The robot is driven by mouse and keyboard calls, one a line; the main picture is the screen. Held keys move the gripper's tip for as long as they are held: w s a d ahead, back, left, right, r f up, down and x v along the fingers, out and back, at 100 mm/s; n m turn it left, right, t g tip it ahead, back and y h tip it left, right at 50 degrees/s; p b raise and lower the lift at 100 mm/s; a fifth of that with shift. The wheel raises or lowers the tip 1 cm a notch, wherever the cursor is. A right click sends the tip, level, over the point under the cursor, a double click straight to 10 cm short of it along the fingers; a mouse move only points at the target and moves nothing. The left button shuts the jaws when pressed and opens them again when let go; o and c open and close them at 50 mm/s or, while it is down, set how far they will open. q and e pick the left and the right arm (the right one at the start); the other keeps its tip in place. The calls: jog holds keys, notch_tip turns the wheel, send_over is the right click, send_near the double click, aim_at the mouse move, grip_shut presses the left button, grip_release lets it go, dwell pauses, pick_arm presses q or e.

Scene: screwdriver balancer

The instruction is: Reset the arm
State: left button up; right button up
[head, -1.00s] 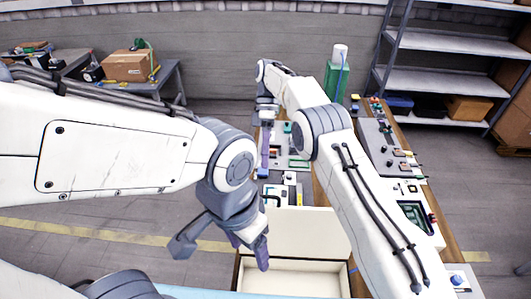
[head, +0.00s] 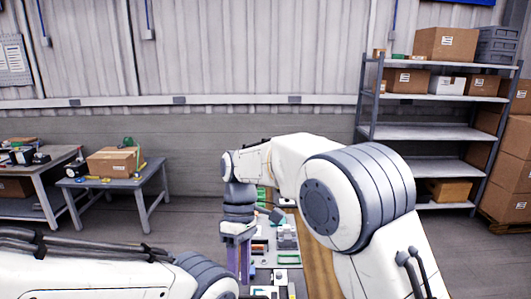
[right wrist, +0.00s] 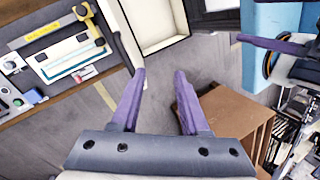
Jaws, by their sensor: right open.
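My right arm reaches forward in the middle of the head view, and its gripper (head: 238,268) points down beside the workbench devices. In the right wrist view its two purple fingers (right wrist: 160,78) stand apart with nothing between them. My left forearm (head: 85,278) lies along the lower left of the head view, and its gripper is outside that picture. A purple finger (right wrist: 272,43) at the upper right of the right wrist view appears to belong to my left gripper; its opening cannot be made out.
A workbench (head: 318,262) with several small devices runs beneath my right arm. An open pale tray (right wrist: 145,48) lies ahead of the right fingers. A brown box (right wrist: 235,115) is at their right. A grey side table (head: 118,185) and metal shelves (head: 425,165) stand farther back.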

jog(key=s+d+f+m+t+b, duration=0.1)
jog(key=s+d+f+m+b, duration=0.1)
jog(key=s, duration=0.4)
jog(key=s+d+f+m+t+b, duration=0.2)
jog(key=s+d+f+b, duration=0.2)
jog(key=s+f, duration=0.2)
jog(key=s+d+f+m+t+y+b, duration=0.1)
jog(key=s+d+f+b, duration=0.2)
jog(key=s, duration=0.5)
jog(key=shift+d+f+m, duration=0.4)
jog(key=shift+d+f, duration=0.2)
jog(key=shift+f, duration=0.3)
